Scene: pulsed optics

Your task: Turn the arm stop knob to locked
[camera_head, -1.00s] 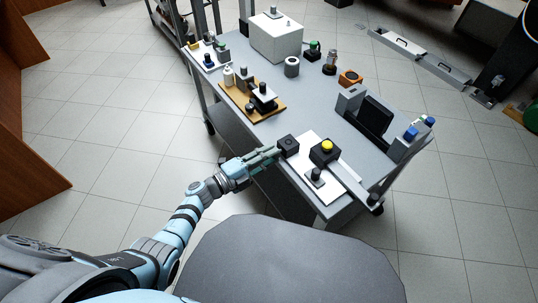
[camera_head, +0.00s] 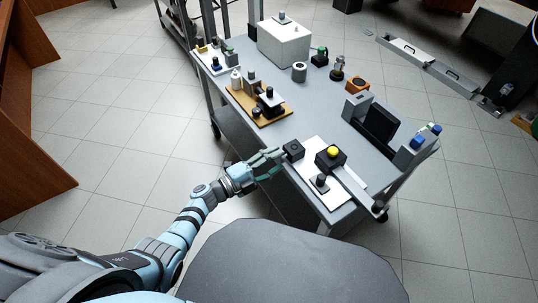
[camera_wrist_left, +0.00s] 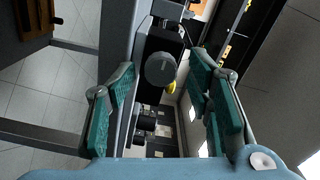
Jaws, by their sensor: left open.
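A small black block (camera_head: 293,150) sits at the near left edge of a white plate (camera_head: 308,187) on the grey cart. In the left wrist view, a round dark grey knob (camera_wrist_left: 160,70) faces me from a black block (camera_wrist_left: 162,38); this looks like the arm stop knob. Its locked or unlocked marking cannot be read. My left gripper (camera_head: 280,162) is open just short of the block in the head view. In the wrist view its two teal-padded fingers (camera_wrist_left: 167,88) are spread on either side of the knob, with visible gaps. My right gripper is not in view.
A black block with a yellow button (camera_head: 333,151) and a long grey bar stands right of the knob block. A short dark post (camera_head: 321,182) stands nearer. A wooden board with parts (camera_head: 264,120) lies farther back. A white box (camera_head: 284,42) stands at the far end.

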